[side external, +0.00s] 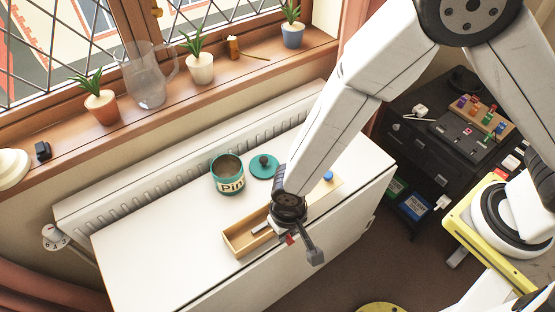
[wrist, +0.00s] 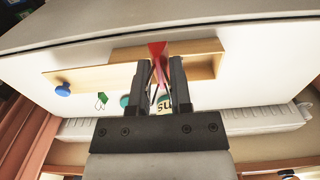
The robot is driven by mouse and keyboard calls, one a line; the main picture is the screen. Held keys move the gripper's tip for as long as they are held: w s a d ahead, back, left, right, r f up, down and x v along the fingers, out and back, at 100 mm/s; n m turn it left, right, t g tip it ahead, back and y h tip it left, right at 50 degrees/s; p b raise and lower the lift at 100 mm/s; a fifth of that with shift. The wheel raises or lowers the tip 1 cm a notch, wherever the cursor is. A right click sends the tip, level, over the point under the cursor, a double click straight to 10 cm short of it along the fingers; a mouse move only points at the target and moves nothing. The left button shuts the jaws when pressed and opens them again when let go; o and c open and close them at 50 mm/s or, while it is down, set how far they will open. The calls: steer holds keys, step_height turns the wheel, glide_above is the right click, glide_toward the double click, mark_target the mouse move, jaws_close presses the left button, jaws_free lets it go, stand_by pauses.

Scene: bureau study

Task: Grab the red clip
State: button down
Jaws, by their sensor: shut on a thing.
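The red clip (wrist: 157,48) sits between the two dark fingers of my gripper (wrist: 160,68) in the wrist view, and the fingers are shut on it. In the side view a bit of the red clip (side external: 290,239) shows beside my gripper (side external: 285,232), which is over the right part of the open wooden tray (side external: 238,244). I cannot tell whether the clip touches the tray. The tray also shows behind the clip in the wrist view (wrist: 205,46).
A green pin jar (side external: 228,183) stands open on the white desktop (side external: 150,250), with its green lid (side external: 264,165) beside it. A blue knob (side external: 328,176) is right of my wrist. Potted plants and a glass jug (side external: 148,80) line the windowsill. The desktop's left side is clear.

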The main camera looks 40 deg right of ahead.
steer(key=shift+s+d+r, duration=0.4)
steer(key=shift+s+d, duration=0.1)
steer(key=shift+s, duration=0.2)
